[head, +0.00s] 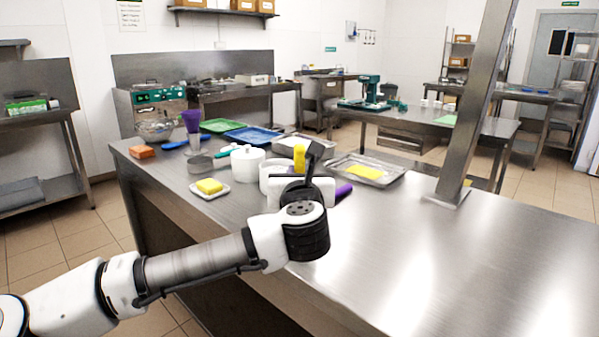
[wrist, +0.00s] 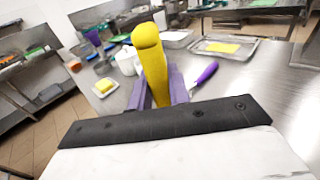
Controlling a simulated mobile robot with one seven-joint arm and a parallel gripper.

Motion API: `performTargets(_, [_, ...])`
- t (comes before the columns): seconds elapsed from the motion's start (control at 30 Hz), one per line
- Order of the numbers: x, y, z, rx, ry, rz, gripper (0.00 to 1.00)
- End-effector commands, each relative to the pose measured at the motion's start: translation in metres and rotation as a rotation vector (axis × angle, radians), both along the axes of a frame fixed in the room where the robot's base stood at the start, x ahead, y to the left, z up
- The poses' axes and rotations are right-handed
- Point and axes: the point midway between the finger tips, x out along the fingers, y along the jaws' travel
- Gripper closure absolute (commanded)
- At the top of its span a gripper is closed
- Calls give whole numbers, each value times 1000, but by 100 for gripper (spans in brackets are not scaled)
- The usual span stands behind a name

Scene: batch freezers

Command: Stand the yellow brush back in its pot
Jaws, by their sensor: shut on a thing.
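The yellow brush (wrist: 151,62) stands up between the purple fingers of my gripper (wrist: 158,90), which is shut on it. Its rounded yellow end points up and leans slightly left in the wrist view; its lower end is hidden. In the head view the brush (head: 299,156) shows above my wrist, which hides the fingers. A white pot (head: 270,174) stands on the steel table just left of my wrist, partly hidden. A lidded white pot (head: 247,163) stands farther left. I cannot tell which one is the brush's pot.
A yellow sponge on a white dish (head: 222,193) lies left. A metal tray (head: 395,174) with a yellow cloth lies right, near a purple-handled tool (head: 343,190). A steel post (head: 474,110) rises at right. The table's front right is clear.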

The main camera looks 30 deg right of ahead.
Motion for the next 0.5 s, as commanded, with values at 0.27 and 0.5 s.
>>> performTargets(0.27, [0,0,-1,0,0,0,100])
performTargets(0.5, [0,0,-2,0,0,0,56])
